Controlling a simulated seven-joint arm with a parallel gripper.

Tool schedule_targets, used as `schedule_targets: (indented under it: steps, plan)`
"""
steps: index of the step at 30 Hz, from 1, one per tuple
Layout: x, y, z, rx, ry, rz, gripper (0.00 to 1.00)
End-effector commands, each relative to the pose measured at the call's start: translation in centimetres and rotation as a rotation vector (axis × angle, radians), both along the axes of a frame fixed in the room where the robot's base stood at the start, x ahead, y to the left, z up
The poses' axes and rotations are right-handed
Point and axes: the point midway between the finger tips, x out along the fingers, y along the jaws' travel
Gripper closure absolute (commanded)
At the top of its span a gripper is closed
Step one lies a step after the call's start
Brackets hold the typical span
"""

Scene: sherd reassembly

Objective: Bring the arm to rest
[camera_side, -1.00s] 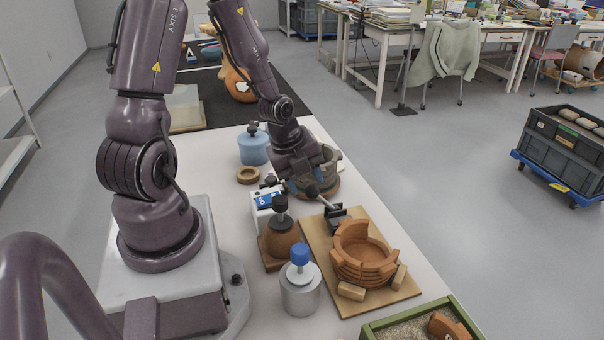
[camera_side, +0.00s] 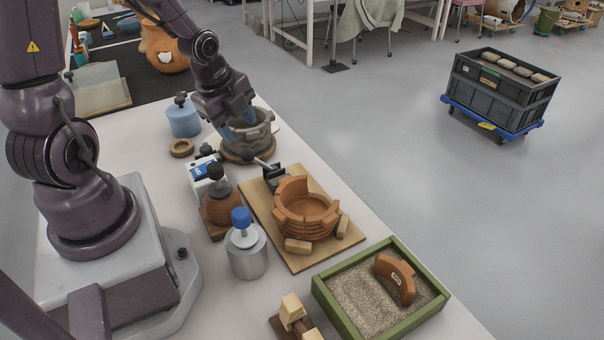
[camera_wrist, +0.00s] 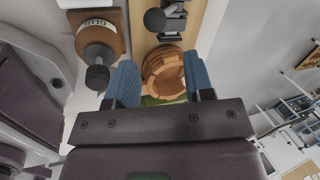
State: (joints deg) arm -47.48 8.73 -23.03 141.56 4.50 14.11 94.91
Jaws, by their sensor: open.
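My gripper (camera_side: 239,126) is at the far end of the table, by a grey-brown ring-shaped vessel (camera_side: 262,128); in the side view it overlaps the vessel's near left rim, and I cannot tell whether they touch. In the wrist view my gripper (camera_wrist: 160,85) shows two blue fingers spread wide with nothing held between them. Beyond the fingers lies a terracotta bowl of stacked sherds (camera_wrist: 163,72). In the side view this bowl (camera_side: 305,212) sits on a wooden board (camera_side: 282,250), its rim uneven.
A blue-capped metal jar (camera_side: 247,255), a brown knobbed pot (camera_side: 219,212) and a blue lidded jar (camera_side: 184,120) stand along the table. A green-framed sand tray (camera_side: 347,318) holds a curved sherd (camera_side: 395,279). A cork ring (camera_side: 181,148) lies near the blue jar. Wooden blocks (camera_side: 292,309) are at the front.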

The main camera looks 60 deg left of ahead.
Motion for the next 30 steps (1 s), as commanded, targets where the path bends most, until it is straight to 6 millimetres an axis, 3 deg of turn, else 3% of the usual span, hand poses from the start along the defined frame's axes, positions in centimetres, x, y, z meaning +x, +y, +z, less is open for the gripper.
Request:
schedule_targets:
  steps: [1,9,15,21,30]
  plan:
    - [0.3,-0.9,2.1,0.010,-0.023,0.080,0.52]
    - [-1.7,-6.8,11.5,-0.162,-0.188,0.665,0.52]
    - [-5.0,-10.4,16.0,-0.406,-0.252,1.005,0.52]
    - [-7.0,-11.8,17.6,-0.543,-0.240,1.164,0.52]
    - [-7.1,-11.9,17.6,-0.552,-0.238,1.176,0.52]
